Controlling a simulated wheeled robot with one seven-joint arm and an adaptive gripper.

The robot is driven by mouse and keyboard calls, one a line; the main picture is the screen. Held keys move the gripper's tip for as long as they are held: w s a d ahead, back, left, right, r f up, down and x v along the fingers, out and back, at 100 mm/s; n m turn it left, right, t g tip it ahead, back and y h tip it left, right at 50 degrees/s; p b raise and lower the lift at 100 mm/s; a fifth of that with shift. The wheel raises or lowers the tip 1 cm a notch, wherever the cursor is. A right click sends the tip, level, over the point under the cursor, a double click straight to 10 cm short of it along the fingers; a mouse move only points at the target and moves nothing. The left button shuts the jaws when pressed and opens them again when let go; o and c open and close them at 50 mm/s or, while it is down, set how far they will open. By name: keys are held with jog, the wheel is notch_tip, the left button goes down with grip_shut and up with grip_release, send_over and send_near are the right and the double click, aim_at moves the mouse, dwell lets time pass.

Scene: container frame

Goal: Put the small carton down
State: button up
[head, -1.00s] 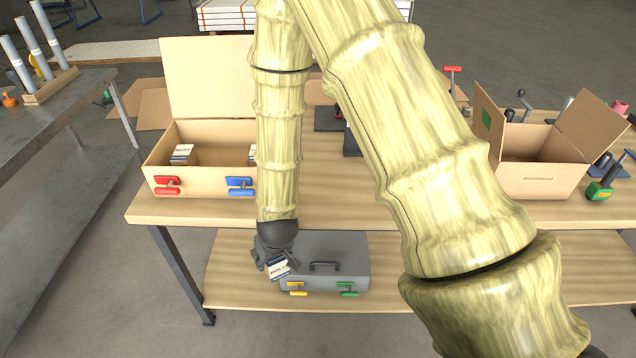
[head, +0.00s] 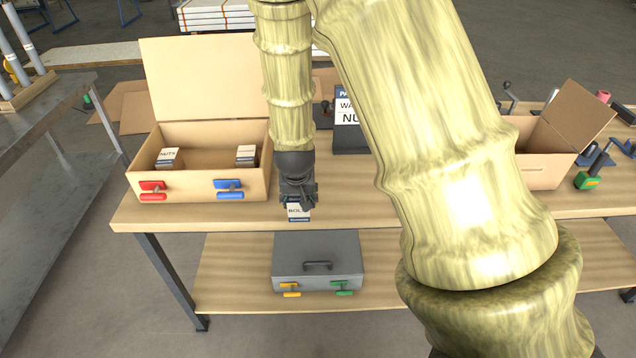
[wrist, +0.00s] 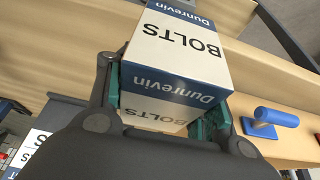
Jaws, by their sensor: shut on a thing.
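The small carton (head: 299,211) is white and blue and is marked BOLTS. My gripper (head: 298,200) is shut on it and holds it near the front edge of the tabletop, right of the open box; I cannot tell whether it touches the top. In the wrist view the carton (wrist: 178,50) sits between the two teal finger pads of my gripper (wrist: 165,112), with its lettering upside down at the near end.
An open tan box (head: 205,187) with red and blue latches stands left and holds two small cartons. A grey case (head: 318,262) lies on the lower shelf. Another open box (head: 545,165) stands right. A dark sign (head: 352,135) stands behind. Bare tabletop (head: 345,205) lies right of my gripper.

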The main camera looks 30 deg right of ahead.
jog(key=p, duration=0.4)
send_over(318, 190)
jog(key=shift+f, duration=1.2)
jog(key=shift+f+p, duration=0.6)
jog(key=shift+f, duration=0.65)
jog(key=shift+f, duration=0.1)
jog(key=o, duration=1.3)
jog(key=shift+c, duration=0.2)
jog(key=shift+r, duration=0.25)
jog(key=b+v, duration=0.2)
jog(key=v, duration=0.9)
jog(key=shift+r+b, duration=0.4)
jog(key=shift+s+a, duration=0.1)
